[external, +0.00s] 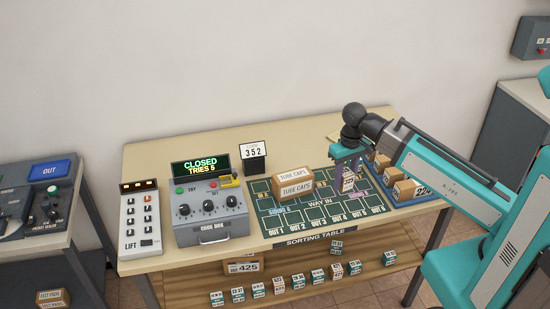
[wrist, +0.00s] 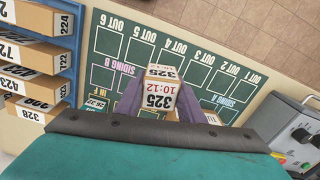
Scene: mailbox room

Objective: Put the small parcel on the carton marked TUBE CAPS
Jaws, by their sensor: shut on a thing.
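The small parcel (wrist: 160,97) is a white-labelled box reading 325 and 10:12 in the wrist view. My gripper (wrist: 158,102) is shut on it, with a purple finger on each side. In the external view my gripper (external: 347,174) points down over the right part of the green mat, and the parcel (external: 348,182) shows between the fingers. Its height above the mat is hard to tell. The carton marked TUBE CAPS (external: 295,189) is brown and sits on the mat just left of my gripper, with nothing on top.
The green mat (external: 270,228) has marked OUT squares. A blue tray (external: 412,202) of several cartons stands right of my gripper. Small boxes line the shelf below.

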